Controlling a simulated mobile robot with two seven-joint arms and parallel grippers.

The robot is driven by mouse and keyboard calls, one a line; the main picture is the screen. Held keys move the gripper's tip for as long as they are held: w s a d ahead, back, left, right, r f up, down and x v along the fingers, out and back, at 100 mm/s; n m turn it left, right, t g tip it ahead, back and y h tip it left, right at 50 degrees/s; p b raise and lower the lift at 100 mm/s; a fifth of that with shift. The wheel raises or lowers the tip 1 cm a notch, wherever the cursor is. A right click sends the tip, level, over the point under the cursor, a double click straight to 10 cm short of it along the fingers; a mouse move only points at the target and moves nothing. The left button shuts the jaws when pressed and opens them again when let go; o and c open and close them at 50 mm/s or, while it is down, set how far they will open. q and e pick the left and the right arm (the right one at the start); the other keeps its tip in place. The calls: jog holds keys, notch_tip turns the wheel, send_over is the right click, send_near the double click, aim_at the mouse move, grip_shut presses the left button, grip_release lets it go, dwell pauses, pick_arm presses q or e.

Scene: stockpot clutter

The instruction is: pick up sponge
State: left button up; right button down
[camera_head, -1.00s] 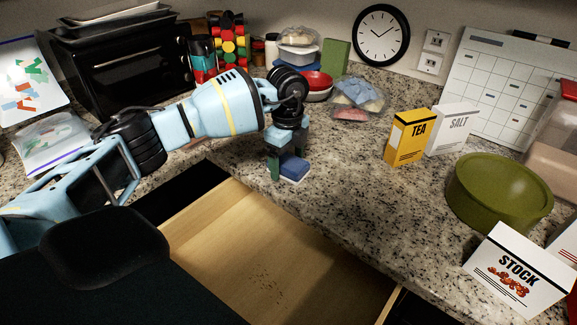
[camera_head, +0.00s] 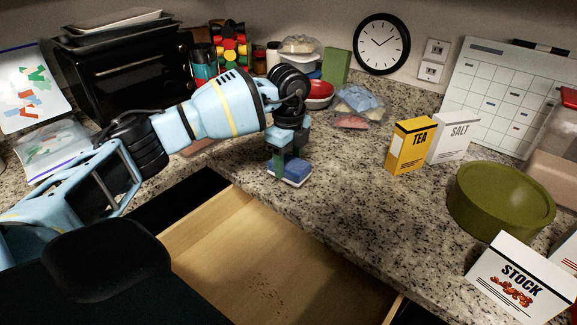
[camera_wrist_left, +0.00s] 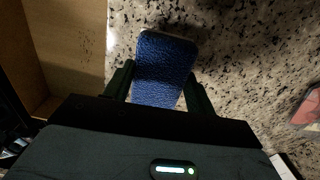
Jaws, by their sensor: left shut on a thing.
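The sponge (camera_head: 294,170) is a small block with a blue top and a pale base. It is at the counter's front edge, just beyond the open drawer. My left gripper (camera_head: 284,166) points down over it with a finger on each side, shut on it. In the left wrist view the sponge's blue textured face (camera_wrist_left: 165,65) sits between the two dark green fingers (camera_wrist_left: 160,92). Whether the sponge touches the counter or is slightly above it is hard to tell. My right gripper is not in view.
An open, mostly empty wooden drawer (camera_head: 255,245) lies in front of the counter. A yellow tea box (camera_head: 410,146), a salt box (camera_head: 453,137), a green pot (camera_head: 500,198) and a stock box (camera_head: 518,280) stand at right. A black oven (camera_head: 125,75) is at back left.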

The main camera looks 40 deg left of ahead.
pick_arm(q)
jog(key=shift+r, duration=0.8)
jog(key=s, duration=0.1)
jog(key=s+d, duration=0.1)
jog(key=s, duration=0.1)
jog(key=s+d, duration=0.1)
jog(key=shift+s+r, duration=0.15)
jog(key=s+d, duration=0.5)
jog(key=s, duration=0.5)
jog(key=shift+r+p, duration=0.4)
jog(key=shift+r, duration=0.05)
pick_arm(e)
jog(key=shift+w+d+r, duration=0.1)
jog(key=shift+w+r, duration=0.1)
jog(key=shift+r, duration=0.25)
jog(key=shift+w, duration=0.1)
